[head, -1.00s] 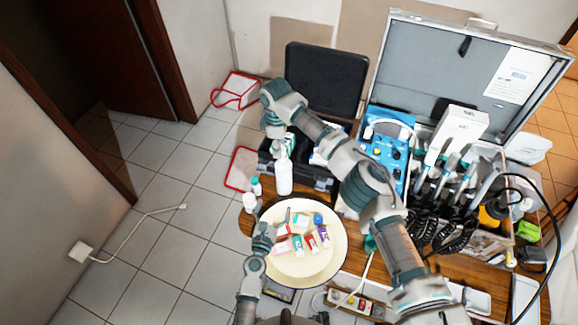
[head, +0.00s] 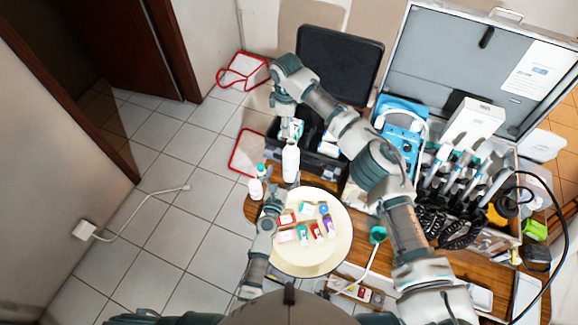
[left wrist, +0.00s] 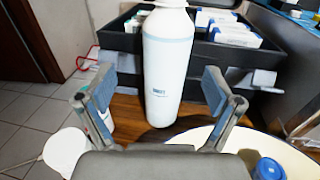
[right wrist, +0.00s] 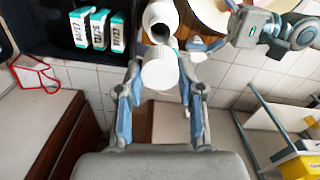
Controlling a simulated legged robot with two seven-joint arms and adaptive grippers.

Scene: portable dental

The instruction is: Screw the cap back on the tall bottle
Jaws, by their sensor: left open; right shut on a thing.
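The tall white bottle (head: 290,164) stands upright on the wooden table behind the round plate. In the left wrist view the bottle (left wrist: 168,70) rises just beyond my open left gripper (left wrist: 155,92), lined up with the gap between its fingers and not gripped. My left gripper (head: 276,188) is low, on the near side of the bottle. My right gripper (head: 291,130) is above the bottle top, pointing down. In the right wrist view my right gripper (right wrist: 160,88) is shut on the white cap (right wrist: 160,70). The bottle (right wrist: 160,18) shows beyond the cap; whether they touch is unclear.
The round cream plate (head: 290,262) holds several small tubes and boxes. Small bottles (head: 256,188) stand left of the tall bottle. An open black case (head: 325,165) is close behind it. A blue device and a dental unit with hoses (head: 445,200) fill the right side.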

